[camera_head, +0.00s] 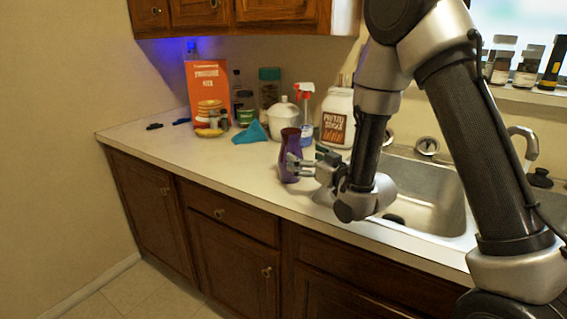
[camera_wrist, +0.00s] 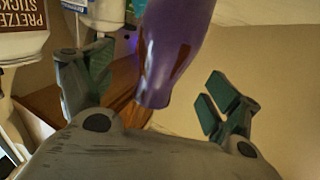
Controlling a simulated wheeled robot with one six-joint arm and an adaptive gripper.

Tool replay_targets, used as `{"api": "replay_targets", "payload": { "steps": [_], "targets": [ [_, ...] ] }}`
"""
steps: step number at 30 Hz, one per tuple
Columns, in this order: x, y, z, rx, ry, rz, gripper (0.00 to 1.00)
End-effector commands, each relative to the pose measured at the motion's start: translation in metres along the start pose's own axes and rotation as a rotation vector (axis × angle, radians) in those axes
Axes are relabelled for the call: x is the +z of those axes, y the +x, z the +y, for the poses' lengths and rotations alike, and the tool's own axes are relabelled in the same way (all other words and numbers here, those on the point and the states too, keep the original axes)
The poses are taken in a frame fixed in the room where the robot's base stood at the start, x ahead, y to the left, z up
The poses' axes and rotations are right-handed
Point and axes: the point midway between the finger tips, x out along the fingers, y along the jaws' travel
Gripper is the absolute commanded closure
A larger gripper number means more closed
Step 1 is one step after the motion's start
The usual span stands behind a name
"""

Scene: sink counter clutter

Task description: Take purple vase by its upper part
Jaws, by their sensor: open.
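The purple vase (camera_head: 289,155) stands upright on the counter, left of the sink, in the head view. In the wrist view the vase (camera_wrist: 167,55) shows between the two open fingers of my gripper (camera_wrist: 157,95), with a finger on each side and visible gaps. The fingers are not closed on it. Part of the vase lies outside the wrist view.
A white pretzel jar (camera_head: 337,118), a spray bottle (camera_head: 305,115) and a white lidded pot (camera_head: 284,120) stand behind the vase. A teal cloth (camera_head: 250,133) and an orange box (camera_head: 208,92) are further left. The sink (camera_head: 425,190) is to the right. The counter's front left is clear.

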Motion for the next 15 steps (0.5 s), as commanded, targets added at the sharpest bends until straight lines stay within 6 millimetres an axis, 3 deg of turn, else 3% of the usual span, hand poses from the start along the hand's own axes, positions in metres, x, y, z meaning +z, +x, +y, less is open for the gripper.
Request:
{"api": "replay_targets", "payload": {
  "steps": [12, 15],
  "targets": [
    [0.002, 0.059, -0.006, 0.001, 0.0, 0.0, 0.11],
    [0.002, 0.066, -0.006, 0.001, 0.0, 0.0, 0.11]
  ]
}}
